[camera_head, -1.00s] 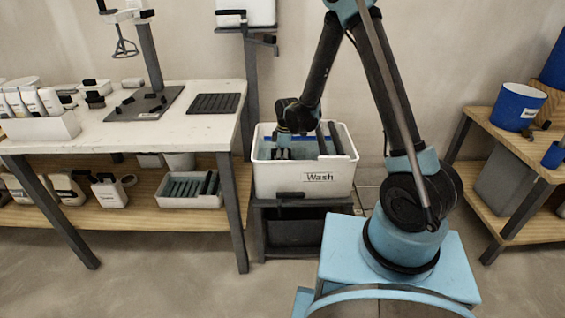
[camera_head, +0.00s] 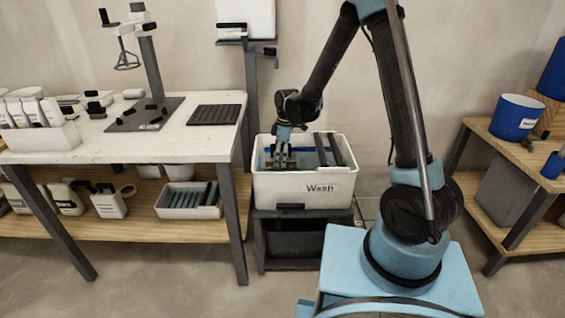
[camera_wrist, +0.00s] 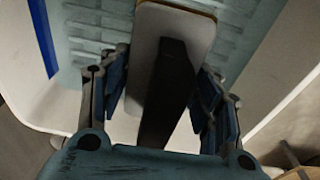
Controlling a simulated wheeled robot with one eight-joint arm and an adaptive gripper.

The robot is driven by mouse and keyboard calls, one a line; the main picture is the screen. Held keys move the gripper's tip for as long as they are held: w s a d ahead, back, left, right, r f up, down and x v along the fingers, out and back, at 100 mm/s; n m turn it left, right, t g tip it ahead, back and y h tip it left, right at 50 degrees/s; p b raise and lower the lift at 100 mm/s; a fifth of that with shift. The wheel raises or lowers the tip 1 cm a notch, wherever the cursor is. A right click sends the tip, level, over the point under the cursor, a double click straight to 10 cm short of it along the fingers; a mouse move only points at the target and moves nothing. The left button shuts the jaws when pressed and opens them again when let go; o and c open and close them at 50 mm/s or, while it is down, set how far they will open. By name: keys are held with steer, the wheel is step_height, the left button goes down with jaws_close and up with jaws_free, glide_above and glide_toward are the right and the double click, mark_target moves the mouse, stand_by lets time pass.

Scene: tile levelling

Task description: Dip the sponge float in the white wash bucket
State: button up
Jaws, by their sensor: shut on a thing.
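The white wash bucket (camera_head: 280,190), labelled "Wash", is a rectangular tub on a low dark stand, and its near wall hides its lower inside. My gripper (camera_head: 283,150) points down over the left part of its opening. In the wrist view my gripper (camera_wrist: 163,100) is shut on the dark handle (camera_wrist: 170,75) of the sponge float. The float's pale board with a tan edge (camera_wrist: 205,22) lies beyond the fingers, over the bucket's pale blue, ridged inside (camera_wrist: 90,30). In the head view the float (camera_head: 281,163) is small and partly hidden; I cannot tell whether it touches water.
Dark bars (camera_head: 329,150) cross the bucket's right part. A white-topped bench (camera_head: 170,145) stands close at left, with a dark post (camera_head: 251,90) behind. A wooden shelf (camera_head: 500,140) with a blue bucket (camera_head: 517,115) is at right.

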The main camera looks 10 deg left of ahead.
steer(key=shift+r, duration=5.75)
